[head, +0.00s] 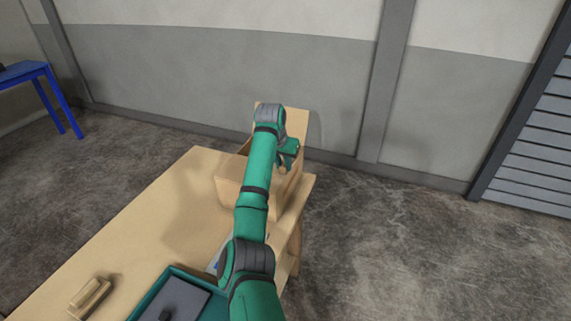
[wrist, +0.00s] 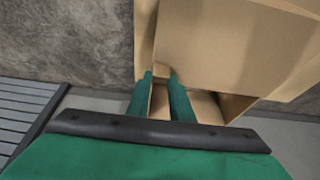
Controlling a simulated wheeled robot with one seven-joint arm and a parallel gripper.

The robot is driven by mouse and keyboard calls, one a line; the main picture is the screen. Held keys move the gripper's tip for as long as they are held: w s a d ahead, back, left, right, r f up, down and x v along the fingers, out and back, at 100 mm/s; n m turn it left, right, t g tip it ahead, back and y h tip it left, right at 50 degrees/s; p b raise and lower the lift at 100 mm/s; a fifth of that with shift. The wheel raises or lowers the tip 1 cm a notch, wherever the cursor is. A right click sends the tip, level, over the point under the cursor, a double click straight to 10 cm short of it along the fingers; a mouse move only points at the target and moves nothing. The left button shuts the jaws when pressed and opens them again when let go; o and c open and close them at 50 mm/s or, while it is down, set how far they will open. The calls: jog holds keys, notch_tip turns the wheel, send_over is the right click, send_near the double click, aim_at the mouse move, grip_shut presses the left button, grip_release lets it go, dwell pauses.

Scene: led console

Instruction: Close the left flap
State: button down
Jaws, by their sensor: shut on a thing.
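An open cardboard box (head: 228,180) stands at the far end of the table. A tall flap (head: 297,122) stands up at its back, partly behind my arm. My gripper (head: 284,168) is at the right part of the box, angled downward. In the wrist view its two green fingers (wrist: 162,76) are close together with a piece of cardboard between them, apparently a box flap. A wide cardboard panel (wrist: 235,45) fills the upper right there. My arm hides much of the box opening, and I cannot tell which flap is the left one.
The wooden table (head: 135,228) carries a teal tray (head: 150,300) with a dark item and a small tan block (head: 90,297) at the near end. A blue stool (head: 45,80) stands far left. A wall is behind the box; floor is clear at right.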

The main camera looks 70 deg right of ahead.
jog(key=shift+s+d, duration=0.1)
jog(key=shift+d, duration=0.05)
jog(key=c, duration=1.6)
grip_release()
jog(key=shift+o, duration=0.2)
jog(key=shift+f, duration=0.1)
jog(key=v, duration=1)
jog(key=shift+a+r, duration=0.25)
jog(key=shift+r, duration=0.1)
